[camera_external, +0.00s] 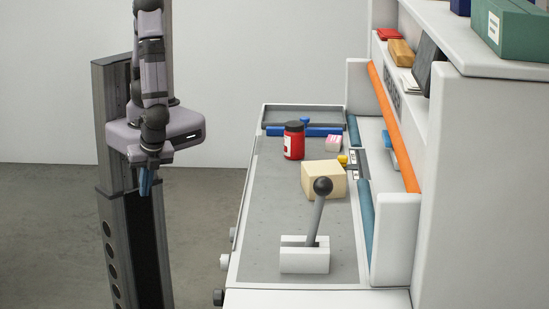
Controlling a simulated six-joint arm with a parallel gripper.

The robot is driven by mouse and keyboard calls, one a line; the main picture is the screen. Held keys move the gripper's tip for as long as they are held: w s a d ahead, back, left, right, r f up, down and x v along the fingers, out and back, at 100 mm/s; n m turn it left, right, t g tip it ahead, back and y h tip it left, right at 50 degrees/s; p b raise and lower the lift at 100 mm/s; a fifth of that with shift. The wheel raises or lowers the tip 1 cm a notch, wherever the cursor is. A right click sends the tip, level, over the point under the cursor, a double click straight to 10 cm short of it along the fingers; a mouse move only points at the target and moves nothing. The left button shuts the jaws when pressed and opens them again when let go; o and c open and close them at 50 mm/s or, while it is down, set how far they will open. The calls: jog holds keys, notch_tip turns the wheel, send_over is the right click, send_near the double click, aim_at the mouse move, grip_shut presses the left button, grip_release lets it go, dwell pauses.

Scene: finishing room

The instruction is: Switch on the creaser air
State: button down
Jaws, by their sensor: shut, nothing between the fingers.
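No label shows to tell whether this lever works the creaser air. My gripper (147,184) has blue fingers and hangs pointing down at the left, beside a dark column. It is shut and empty, well away from the lever and off the table.
A beige block (322,181) stands just behind the lever. A red jar (294,142), a pink-and-white block (333,144) and a blue bar (320,131) lie farther back. An orange bar (393,125) and white shelving (480,180) bound the right. Small knobs (224,262) line the table's left edge.

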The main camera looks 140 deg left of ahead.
jog(key=w+d+n+t+h+p, duration=0.2)
jog(key=w+d+n+p, duration=0.15)
jog(key=d+n, duration=0.45)
jog(key=w+a+f+n+t+y, duration=0.1)
jog(key=w+a+f+n+t, duration=0.2)
jog(key=w+n, duration=0.45)
jog(key=a+r+n+y, duration=0.3)
jog(key=a+n, duration=0.3)
jog(key=a, duration=0.2)
jog(key=a+r+n+y, duration=0.3)
jog(key=a+n+y, duration=0.2)
jog(key=a+n, duration=0.2)
jog(key=shift+a+y+p, duration=0.4)
jog(key=shift+a, duration=0.1)
jog(key=shift+w, duration=0.1)
